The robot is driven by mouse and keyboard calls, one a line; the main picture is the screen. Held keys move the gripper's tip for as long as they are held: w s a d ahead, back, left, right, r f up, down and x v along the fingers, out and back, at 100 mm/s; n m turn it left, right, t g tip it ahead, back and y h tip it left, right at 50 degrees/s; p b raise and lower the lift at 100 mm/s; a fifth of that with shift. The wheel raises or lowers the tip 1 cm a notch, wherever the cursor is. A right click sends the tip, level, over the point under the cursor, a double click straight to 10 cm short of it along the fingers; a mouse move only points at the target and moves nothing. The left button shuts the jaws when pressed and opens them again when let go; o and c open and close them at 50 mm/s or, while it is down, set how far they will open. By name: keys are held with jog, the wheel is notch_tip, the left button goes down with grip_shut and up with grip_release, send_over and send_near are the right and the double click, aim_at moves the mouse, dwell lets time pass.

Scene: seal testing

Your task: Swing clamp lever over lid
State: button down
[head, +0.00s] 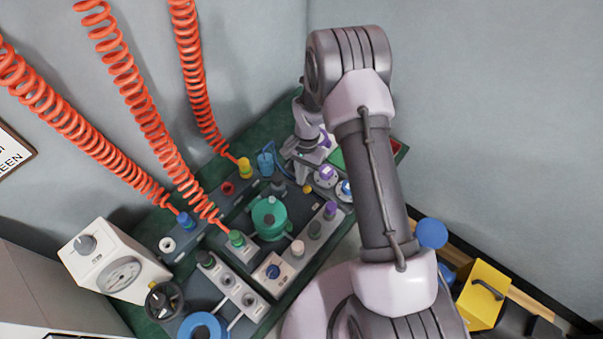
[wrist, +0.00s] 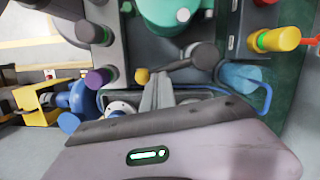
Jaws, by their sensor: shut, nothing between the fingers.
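The teal round lid (head: 269,214) sits on a dark fixture in the middle of the bench in the head view. It shows at the top of the wrist view (wrist: 172,14). A dark grey lever with a round hub (wrist: 205,55) lies beside the lid in the wrist view, its bar reaching left towards a small yellow knob (wrist: 142,75). The lever does not cross the lid. My gripper (wrist: 158,76) is shut and empty, its fingertips close to the lever's bar; I cannot tell whether they touch it. In the head view my arm partly hides the gripper area.
A blue cylinder with a looped tube (wrist: 240,75) stands right of the lever. A yellow-capped fitting (wrist: 280,39) is beyond it. Orange coiled hoses (head: 135,90) hang to the bench. A white gauge box (head: 112,262) and purple-topped knob (wrist: 98,78) stand nearby.

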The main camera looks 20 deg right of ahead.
jog(key=s+a+m, duration=0.1)
jog(key=a+m, duration=0.1)
jog(key=m, duration=0.2)
jog(key=s+a+m+t, duration=0.1)
jog(key=a+m, duration=0.2)
jog(key=m, duration=0.2)
jog(key=s+a+m+t, duration=0.1)
jog(key=s+a+m, duration=0.1)
jog(key=m, duration=0.2)
jog(key=shift+s+a+m+b, duration=0.1)
jog(key=shift+a+m+b, duration=0.2)
jog(key=shift+b, duration=0.1)
jog(key=shift+a, duration=0.45)
